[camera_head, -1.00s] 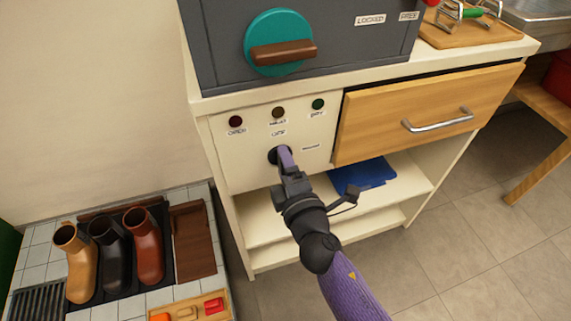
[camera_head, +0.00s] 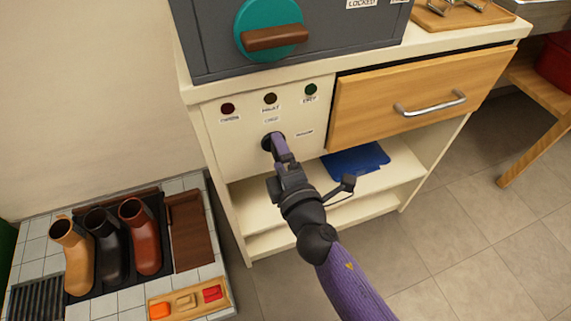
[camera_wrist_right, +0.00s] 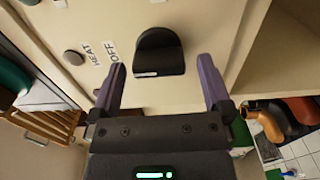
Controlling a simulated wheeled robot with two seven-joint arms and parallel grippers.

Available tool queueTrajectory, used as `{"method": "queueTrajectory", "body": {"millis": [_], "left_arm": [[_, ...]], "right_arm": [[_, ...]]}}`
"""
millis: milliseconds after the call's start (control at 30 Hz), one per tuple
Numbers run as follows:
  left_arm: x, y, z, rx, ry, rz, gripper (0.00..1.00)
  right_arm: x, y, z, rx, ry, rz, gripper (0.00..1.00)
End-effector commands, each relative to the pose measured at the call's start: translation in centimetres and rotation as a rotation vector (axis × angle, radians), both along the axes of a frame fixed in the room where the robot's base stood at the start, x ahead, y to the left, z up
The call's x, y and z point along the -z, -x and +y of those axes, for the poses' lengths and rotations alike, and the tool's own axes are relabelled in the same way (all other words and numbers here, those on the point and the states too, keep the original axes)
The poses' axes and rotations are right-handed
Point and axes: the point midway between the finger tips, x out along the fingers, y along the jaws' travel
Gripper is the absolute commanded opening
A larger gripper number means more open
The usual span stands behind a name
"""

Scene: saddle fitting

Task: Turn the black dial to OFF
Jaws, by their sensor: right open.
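The black dial (camera_wrist_right: 158,42) is on the cream cabinet front. In the head view the dial (camera_head: 267,141) is partly hidden by my right gripper (camera_head: 276,144). In the right wrist view my right gripper (camera_wrist_right: 160,62) is open, with one purple finger on each side of the dial's lower part. Gaps show between the fingers and the dial; I cannot tell any contact. A short white mark is on the dial's lower edge. The OFF label (camera_wrist_right: 112,52) lies left of the dial in the wrist view and above it in the head view. My left gripper is not in view.
Coloured lamps, including a green one (camera_head: 311,89), sit above the dial. A grey box with a teal knob (camera_head: 268,28) stands on top. A wooden drawer (camera_head: 420,100) is at right, above an open shelf with a blue item (camera_head: 355,159). Boots (camera_head: 140,240) stand at lower left.

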Motion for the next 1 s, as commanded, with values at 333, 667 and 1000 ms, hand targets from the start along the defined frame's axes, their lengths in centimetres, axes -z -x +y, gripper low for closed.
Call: {"method": "queueTrajectory", "body": {"millis": [333, 667, 1000], "left_arm": [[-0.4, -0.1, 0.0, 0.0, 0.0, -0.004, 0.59], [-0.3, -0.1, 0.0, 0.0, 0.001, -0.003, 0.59], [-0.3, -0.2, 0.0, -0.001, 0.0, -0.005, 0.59]], "right_arm": [[0.1, 7.3, -2.3, 0.0, -0.001, 0.003, 1.0], [0.0, 8.5, -2.8, -0.001, 0.001, 0.0, 1.0], [0.0, 8.5, -2.8, -0.001, 0.001, 0.001, 1.0]]}}
